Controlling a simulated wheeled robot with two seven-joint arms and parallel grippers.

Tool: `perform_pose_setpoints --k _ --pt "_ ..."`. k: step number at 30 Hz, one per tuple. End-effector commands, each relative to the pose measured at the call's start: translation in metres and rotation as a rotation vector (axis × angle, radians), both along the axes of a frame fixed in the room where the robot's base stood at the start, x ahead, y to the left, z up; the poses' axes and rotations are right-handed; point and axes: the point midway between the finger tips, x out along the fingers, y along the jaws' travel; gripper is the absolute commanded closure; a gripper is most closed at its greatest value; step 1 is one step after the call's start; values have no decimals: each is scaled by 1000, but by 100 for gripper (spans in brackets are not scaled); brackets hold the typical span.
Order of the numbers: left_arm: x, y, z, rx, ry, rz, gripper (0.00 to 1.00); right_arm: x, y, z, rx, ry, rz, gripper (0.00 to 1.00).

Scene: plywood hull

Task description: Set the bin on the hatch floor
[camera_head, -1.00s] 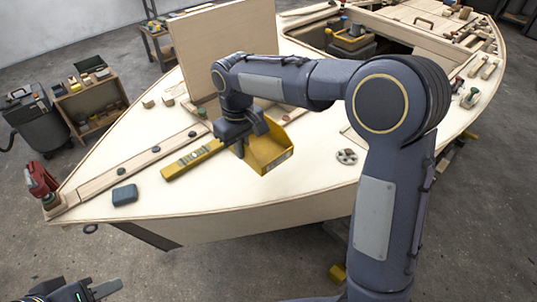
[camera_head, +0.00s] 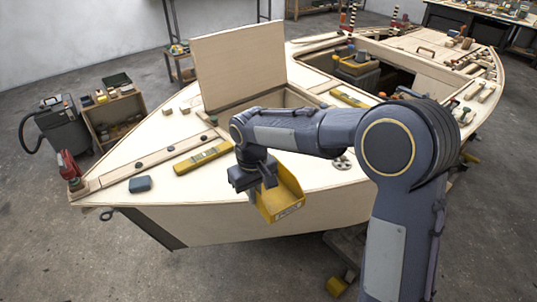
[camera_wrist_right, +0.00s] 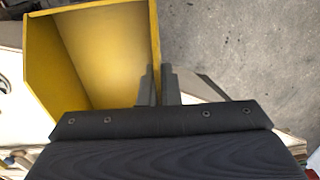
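The yellow bin (camera_head: 284,196) hangs off the near edge of the deck, tilted in the head view. My right gripper (camera_head: 264,178) is shut on one wall of it. In the right wrist view the fingers (camera_wrist_right: 158,84) pinch the wall of the bin (camera_wrist_right: 95,50), and its inside looks empty. The hatch (camera_head: 272,98) is an opening in the foredeck behind my right arm, with its plywood lid (camera_head: 238,65) standing up. The hatch floor is hidden from this angle. My left gripper is out of view.
A yellow level (camera_head: 203,158) and a grey-blue box (camera_head: 140,184) lie on the deck at left. A round metal fitting (camera_head: 342,163) sits right of the bin. A larger cockpit opening (camera_head: 385,70) with a toolbox is farther back.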

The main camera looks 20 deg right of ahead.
Motion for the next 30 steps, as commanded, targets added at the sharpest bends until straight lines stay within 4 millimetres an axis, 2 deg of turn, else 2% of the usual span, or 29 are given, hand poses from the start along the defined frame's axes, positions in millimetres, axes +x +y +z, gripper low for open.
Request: perform_pose_setpoints --k 23,30 --pt "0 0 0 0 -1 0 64 -37 36 -134 -4 3 -310 100" --pt "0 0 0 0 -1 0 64 -35 35 -130 1 0 -309 100"
